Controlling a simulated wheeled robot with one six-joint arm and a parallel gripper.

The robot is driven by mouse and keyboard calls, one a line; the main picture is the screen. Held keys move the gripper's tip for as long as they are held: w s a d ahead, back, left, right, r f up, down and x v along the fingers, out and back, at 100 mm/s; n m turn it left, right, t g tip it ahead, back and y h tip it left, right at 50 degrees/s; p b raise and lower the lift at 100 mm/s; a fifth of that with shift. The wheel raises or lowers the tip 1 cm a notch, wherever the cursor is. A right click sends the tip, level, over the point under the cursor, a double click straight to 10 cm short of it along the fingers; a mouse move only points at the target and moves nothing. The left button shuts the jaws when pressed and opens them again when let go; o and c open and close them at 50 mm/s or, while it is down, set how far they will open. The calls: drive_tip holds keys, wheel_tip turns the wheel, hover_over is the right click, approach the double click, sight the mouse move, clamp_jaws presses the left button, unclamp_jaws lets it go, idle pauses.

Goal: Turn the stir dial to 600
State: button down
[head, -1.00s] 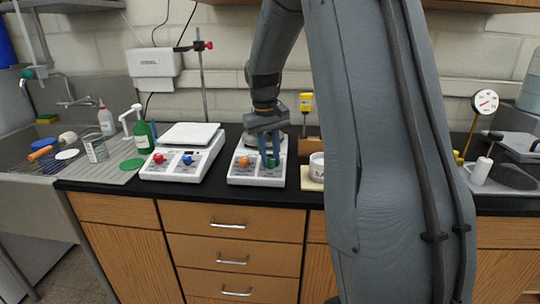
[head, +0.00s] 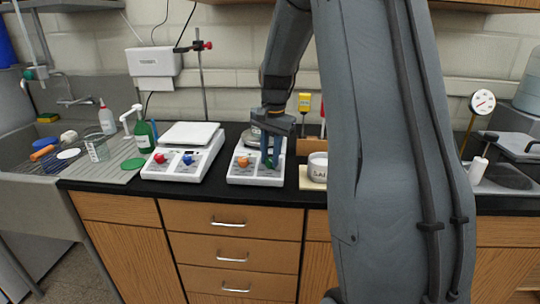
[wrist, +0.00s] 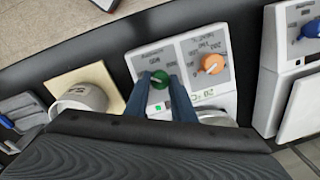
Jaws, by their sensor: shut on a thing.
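The hotplate (head: 256,172) stands on the black bench, with an orange dial (head: 243,161) on the left of its sloped front and a green dial at the right. In the wrist view the green dial (wrist: 160,77) sits between my fingers, with printed scale marks around it that are partly covered. My gripper (head: 271,165) points down onto this dial and is shut on it; its fingers also show in the wrist view (wrist: 160,74). The orange dial (wrist: 213,63) is clear beside it, with its own number scale. The green dial's exact pointer setting is hidden by the fingers.
A second hotplate (head: 183,165) with red and blue dials stands to the left. A white cup (head: 317,164) on a pale tile is close on the right. A yellow-topped thing (head: 305,103) stands behind. My arm hides bench further right.

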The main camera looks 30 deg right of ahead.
drive_tip(key=m+p, duration=0.1)
drive_tip(key=m, duration=0.4)
drive_tip(key=shift+s+r+m+t, duration=0.1)
drive_tip(key=shift+m+t, duration=0.2)
drive_tip(key=shift+t, duration=0.1)
drive_tip(key=shift+m+t+p, duration=0.3)
drive_tip(key=shift+m+p, duration=0.25)
drive_tip(key=shift+m, duration=1.45)
drive_tip(key=c, duration=1.5)
unclamp_jaws()
drive_tip(key=shift+s, duration=0.1)
drive_tip(key=shift+b+v, duration=1)
drive_tip(key=shift+v, duration=2.8)
